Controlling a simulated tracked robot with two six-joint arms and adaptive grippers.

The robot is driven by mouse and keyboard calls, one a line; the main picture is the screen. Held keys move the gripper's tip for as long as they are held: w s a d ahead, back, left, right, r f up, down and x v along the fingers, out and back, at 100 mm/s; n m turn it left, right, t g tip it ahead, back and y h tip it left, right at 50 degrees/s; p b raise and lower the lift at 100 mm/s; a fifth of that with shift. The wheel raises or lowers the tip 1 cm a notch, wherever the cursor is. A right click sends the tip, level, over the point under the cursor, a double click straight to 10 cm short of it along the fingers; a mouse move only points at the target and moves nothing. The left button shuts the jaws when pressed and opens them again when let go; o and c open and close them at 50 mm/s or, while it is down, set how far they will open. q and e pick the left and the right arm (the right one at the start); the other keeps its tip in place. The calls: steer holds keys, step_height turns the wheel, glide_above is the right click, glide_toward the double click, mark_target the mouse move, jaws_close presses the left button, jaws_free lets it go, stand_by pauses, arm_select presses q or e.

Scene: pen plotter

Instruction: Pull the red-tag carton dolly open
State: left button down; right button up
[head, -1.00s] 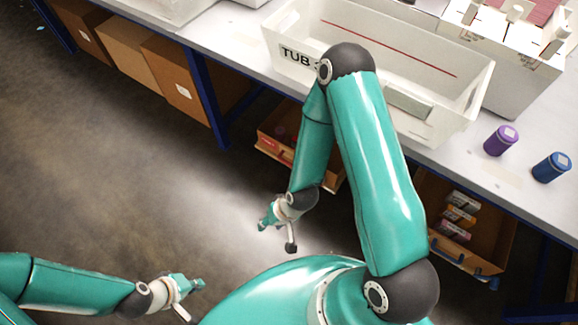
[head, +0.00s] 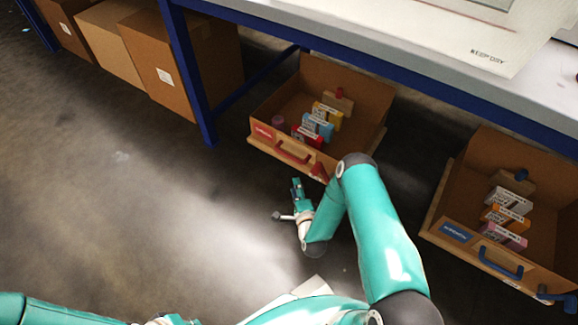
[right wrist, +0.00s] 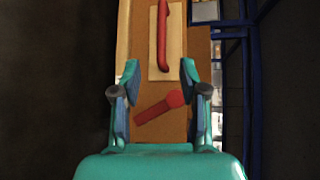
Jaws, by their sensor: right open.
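The red-tag carton dolly (head: 368,98) is a brown open box on the floor under the bench, with small cartons inside. Its red tag (head: 263,132) and red handle (head: 293,154) are on the near side. My right gripper (head: 288,201) is open and empty, in front of the dolly and apart from the handle. In the right wrist view the red handle (right wrist: 162,40) lies on a pale plate, ahead of my open fingers (right wrist: 160,82). A red knobbed piece (right wrist: 160,106) shows between them. My left gripper (head: 168,320) is mostly cut off at the bottom edge.
A blue-tag dolly (head: 548,190) with a blue handle stands to the right. A blue bench leg (head: 190,75) is to the left, with closed brown cartons (head: 170,60) beyond it. The bench top is above. The floor (head: 130,190) at left is clear.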

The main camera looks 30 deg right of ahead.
mark_target(288, 157)
steer(key=b+x, duration=0.3)
steer(key=x, duration=0.5)
steer(key=b+x, duration=0.4)
steer(key=x, duration=0.3)
steer(key=shift+w+d+f, duration=0.2)
steer(key=shift+w+d, duration=0.05)
steer(key=shift+d, duration=0.15)
steer(key=shift+w+d, duration=0.2)
steer(key=shift+w, duration=0.35)
jaws_close()
steer(key=shift+d, duration=0.1)
